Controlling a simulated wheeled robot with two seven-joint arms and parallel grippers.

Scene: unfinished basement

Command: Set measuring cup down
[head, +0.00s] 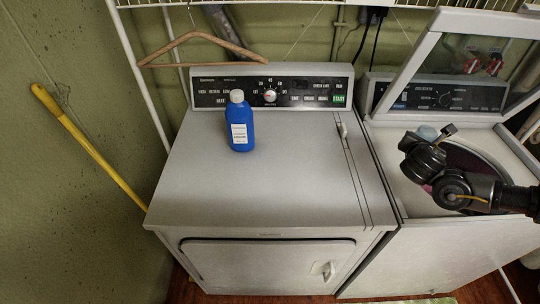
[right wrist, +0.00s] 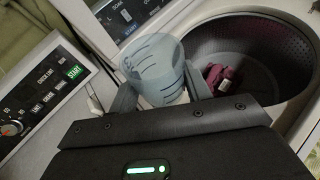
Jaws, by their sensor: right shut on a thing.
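The measuring cup (right wrist: 158,68) is translucent blue with dark markings. In the right wrist view it sits between the two fingers of my right gripper (right wrist: 160,92), which is shut on it. In the head view only a small pale blue part of the cup (head: 427,132) shows beyond my right gripper (head: 438,137). The gripper holds it above the open washer (head: 412,210), near the drum opening. The cup's lower part is partly hidden by the gripper. My left gripper is not in view.
A blue bottle (head: 239,122) stands on the dryer (head: 270,190), whose top is otherwise mostly clear. The washer lid (head: 425,62) is raised behind the gripper. A pink cloth (right wrist: 222,78) lies in the drum (right wrist: 240,45). A wooden hanger (head: 195,38) hangs from the rack above.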

